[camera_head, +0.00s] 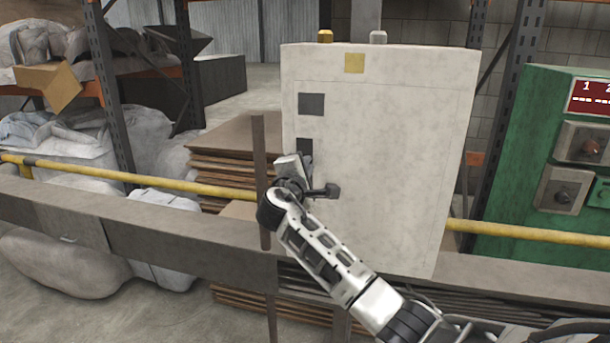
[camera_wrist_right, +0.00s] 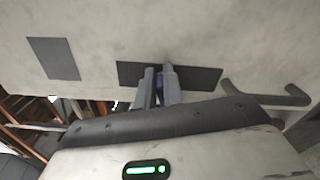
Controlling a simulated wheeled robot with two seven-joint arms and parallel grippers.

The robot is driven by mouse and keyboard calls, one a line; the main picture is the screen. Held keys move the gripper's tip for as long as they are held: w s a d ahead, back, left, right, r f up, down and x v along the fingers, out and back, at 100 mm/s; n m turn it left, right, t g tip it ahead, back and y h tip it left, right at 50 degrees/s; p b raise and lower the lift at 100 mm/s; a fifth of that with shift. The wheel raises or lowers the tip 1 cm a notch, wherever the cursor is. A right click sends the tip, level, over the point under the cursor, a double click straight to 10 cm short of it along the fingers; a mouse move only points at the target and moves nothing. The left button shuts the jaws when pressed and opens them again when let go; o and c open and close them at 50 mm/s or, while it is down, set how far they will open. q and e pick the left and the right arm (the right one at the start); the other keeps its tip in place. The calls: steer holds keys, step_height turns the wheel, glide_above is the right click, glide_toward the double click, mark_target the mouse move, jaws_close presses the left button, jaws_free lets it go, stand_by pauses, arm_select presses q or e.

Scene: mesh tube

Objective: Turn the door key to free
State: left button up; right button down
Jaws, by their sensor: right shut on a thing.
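A tall pale cabinet (camera_head: 400,130) fills the middle of the head view. My right gripper (camera_head: 304,162) is at its left side, against a dark plate (camera_head: 304,146). In the right wrist view the dark plate (camera_wrist_right: 205,78) lies behind the two fingertips (camera_wrist_right: 158,74). They are shut on a small bluish piece (camera_wrist_right: 159,84), which looks like the key. The fingers hide most of it, so I cannot tell how far it is turned. My left gripper is not in view.
A grey bent handle (camera_wrist_right: 265,95) is right of the fingers in the wrist view. A second dark plate (camera_head: 311,104) is above on the cabinet. A yellow rail (camera_head: 130,178) crosses at the left, near a brown upright post (camera_head: 259,150). A green machine (camera_head: 535,150) stands at the right.

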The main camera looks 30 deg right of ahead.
steer(key=shift+f+m+b, duration=0.3)
steer(key=shift+m+b, duration=0.5)
steer(key=shift+m, duration=0.3)
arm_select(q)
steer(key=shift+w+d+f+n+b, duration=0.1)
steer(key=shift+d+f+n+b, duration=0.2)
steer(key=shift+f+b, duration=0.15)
arm_select(e)
steer(key=shift+m, duration=0.6)
steer(key=shift+r, duration=0.1)
steer(key=c, duration=1.5)
jaws_free()
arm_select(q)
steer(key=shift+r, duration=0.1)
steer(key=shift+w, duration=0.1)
